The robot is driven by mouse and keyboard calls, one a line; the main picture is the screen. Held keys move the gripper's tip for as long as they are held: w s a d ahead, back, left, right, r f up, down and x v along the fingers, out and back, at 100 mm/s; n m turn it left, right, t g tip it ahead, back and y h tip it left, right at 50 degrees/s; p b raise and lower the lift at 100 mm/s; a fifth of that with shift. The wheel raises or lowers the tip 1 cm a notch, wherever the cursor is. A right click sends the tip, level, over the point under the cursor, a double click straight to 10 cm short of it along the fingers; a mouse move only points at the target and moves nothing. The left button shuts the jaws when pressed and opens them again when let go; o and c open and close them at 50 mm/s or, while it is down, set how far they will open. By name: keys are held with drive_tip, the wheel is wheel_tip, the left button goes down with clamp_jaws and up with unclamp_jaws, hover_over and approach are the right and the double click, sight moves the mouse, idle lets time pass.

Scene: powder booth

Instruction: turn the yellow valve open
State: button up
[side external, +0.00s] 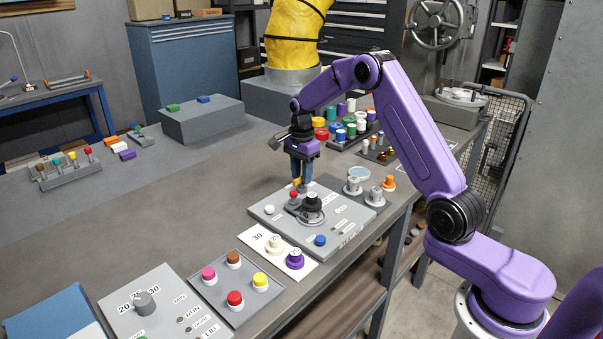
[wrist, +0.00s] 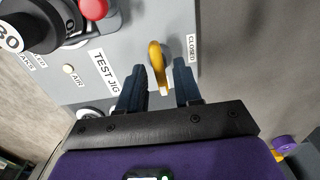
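The yellow valve (wrist: 157,62) is a small curved lever on the grey test jig panel (wrist: 142,24), beside a label reading CLOSED (wrist: 193,47). A little of the yellow valve also shows under my gripper in the side external view (side external: 297,181). My gripper (wrist: 160,68) is open, with a dark blue finger on each side of the lever. A gap shows on both sides, so the fingers do not appear to grip it. In the side external view my gripper (side external: 301,178) points down at the back edge of the panel (side external: 333,240). The lever's base is partly hidden.
A red-topped knob (wrist: 94,8) and a black dial marked 30 (wrist: 32,28) stand on the same panel, left of the valve. A blue button (side external: 320,240) is at its front. Metal posts (side external: 353,186) stand right of it.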

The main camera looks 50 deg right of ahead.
idle(0.3)
wheel_tip(320, 180, up, 17)
drive_tip(key=shift+r, duration=0.2)
idle(0.4)
drive_tip(key=s+a+f+n, duration=0.2)
drive_tip(key=s+a+n, duration=1.35)
drive_tip(key=a, duration=0.25)
drive_tip(key=s+d+f+n, duration=0.1)
drive_tip(key=s+f+n, duration=0.2)
drive_tip(key=s+n, duration=0.4)
drive_tip(key=s+d+f+n, duration=0.1)
drive_tip(key=s+f+n, duration=0.2)
drive_tip(key=s+n, duration=0.5)
drive_tip(key=s, duration=1)
drive_tip(key=shift+s+f, duration=0.35)
drive_tip(key=shift+f, duration=0.05)
drive_tip(key=shift+d, duration=0.1)
